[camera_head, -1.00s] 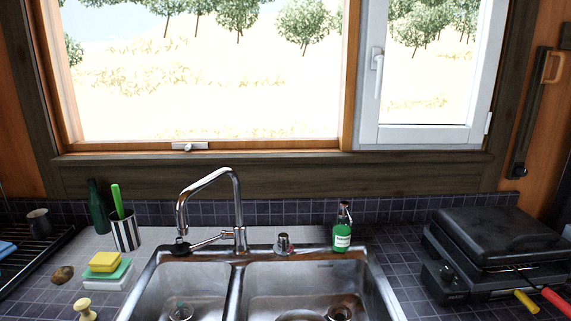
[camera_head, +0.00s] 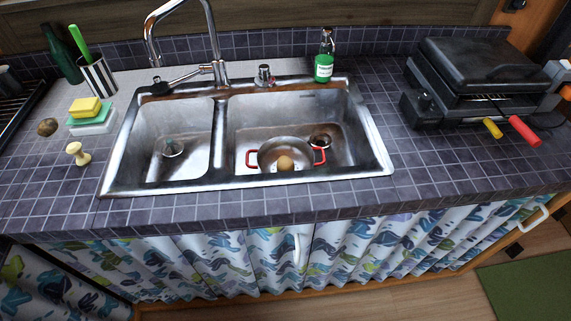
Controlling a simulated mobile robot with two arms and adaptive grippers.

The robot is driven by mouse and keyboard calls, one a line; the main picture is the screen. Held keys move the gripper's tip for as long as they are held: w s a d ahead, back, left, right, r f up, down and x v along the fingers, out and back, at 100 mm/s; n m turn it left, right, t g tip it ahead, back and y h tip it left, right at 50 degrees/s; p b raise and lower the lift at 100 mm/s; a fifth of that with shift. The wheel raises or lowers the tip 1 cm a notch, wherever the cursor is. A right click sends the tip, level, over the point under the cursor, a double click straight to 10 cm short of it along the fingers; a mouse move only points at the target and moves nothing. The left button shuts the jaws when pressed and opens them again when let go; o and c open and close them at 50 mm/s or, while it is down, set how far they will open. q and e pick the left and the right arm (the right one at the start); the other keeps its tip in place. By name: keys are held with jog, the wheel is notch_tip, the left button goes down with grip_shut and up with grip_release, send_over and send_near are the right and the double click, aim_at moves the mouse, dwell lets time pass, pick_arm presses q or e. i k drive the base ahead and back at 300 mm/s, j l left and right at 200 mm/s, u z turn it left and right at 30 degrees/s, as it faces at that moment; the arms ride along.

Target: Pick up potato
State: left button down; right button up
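A small brown, rounded, potato-like lump (camera_head: 47,126) lies on the tiled counter at the far left, beside the sponges. A second round, light-brown thing (camera_head: 285,162) sits in a pot with red handles (camera_head: 265,152) in the right sink basin. It could be a potato or an egg; I cannot tell which.
The steel double sink (camera_head: 375,150) has a tall faucet (camera_head: 217,45) behind it. Yellow and green sponges (camera_head: 88,110), a pale knob-shaped thing (camera_head: 77,152) and a striped cup (camera_head: 97,75) stand left. A green bottle (camera_head: 324,62) and black grill (camera_head: 470,70) stand right. The front counter strip is clear.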

aim_at(48, 127)
jog(key=u, duration=1.4)
jog(key=i+j+u, duration=0.15)
jog(key=u, duration=0.2)
jog(key=i+j+u, duration=0.1)
jog(key=u, duration=0.3)
jog(key=i+u, duration=0.2)
jog(key=u, duration=0.15)
